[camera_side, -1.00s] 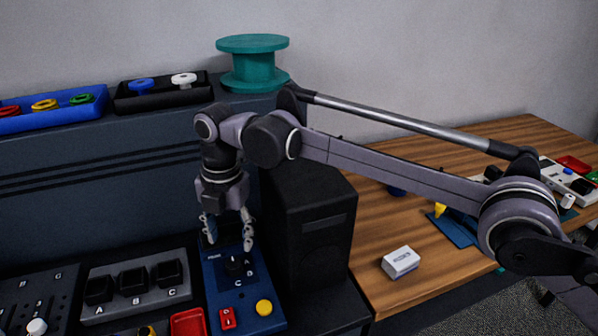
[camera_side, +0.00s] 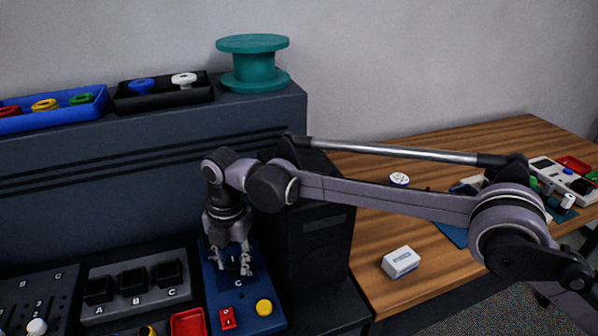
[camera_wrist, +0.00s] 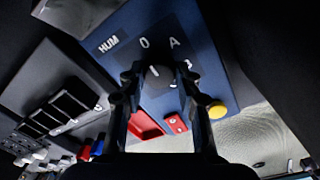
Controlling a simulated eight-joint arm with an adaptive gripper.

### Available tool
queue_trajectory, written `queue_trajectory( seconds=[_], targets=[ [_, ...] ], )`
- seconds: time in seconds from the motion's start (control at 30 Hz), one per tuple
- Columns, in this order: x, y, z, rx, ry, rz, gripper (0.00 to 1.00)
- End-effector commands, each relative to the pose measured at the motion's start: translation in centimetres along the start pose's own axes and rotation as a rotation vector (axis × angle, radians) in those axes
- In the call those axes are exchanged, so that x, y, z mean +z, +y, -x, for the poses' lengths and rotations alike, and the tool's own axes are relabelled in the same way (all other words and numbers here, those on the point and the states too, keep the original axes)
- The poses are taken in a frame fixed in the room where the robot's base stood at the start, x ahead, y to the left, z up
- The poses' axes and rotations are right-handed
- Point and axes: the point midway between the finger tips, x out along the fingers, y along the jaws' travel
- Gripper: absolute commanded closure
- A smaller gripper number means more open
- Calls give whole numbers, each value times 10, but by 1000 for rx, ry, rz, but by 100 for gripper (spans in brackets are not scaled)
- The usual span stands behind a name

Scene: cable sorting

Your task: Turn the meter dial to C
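The dial (camera_wrist: 160,77) is a dark round knob with a white pointer mark on a blue panel (camera_side: 211,290). In the wrist view the letters O, A and part of B show around it. The mark seems to point roughly toward O. C shows below the dial in the side view. My gripper (camera_side: 233,268) is low over the panel, pointing down. In the wrist view my gripper (camera_wrist: 159,76) has its fingers apart, one on each side of the dial. Whether they touch it cannot be told.
A red switch (camera_side: 227,318) and a yellow button (camera_side: 264,307) sit on the panel near the dial. A black box (camera_side: 315,235) stands close on the right. A grey panel with A, B, C rockers (camera_side: 133,280) is on the left, and a red tray (camera_side: 188,324) below.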

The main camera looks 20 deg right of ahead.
Motion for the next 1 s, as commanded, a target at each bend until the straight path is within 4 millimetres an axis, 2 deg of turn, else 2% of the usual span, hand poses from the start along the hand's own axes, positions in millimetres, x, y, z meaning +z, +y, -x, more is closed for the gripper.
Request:
queue_trajectory(
  seconds=[0.03,0.07,0.27,0.63,0.97,1.0],
  targets=[
    [0,0,0,-1,0,0,91],
    [0,0,0,-1,0,0,99],
    [0,0,0,-2,-1,-19,99],
    [1,0,0,-3,-12,-255,99],
    [1,0,0,-3,-13,-275,99],
    [1,0,0,-3,-13,-275,65]
  ],
)
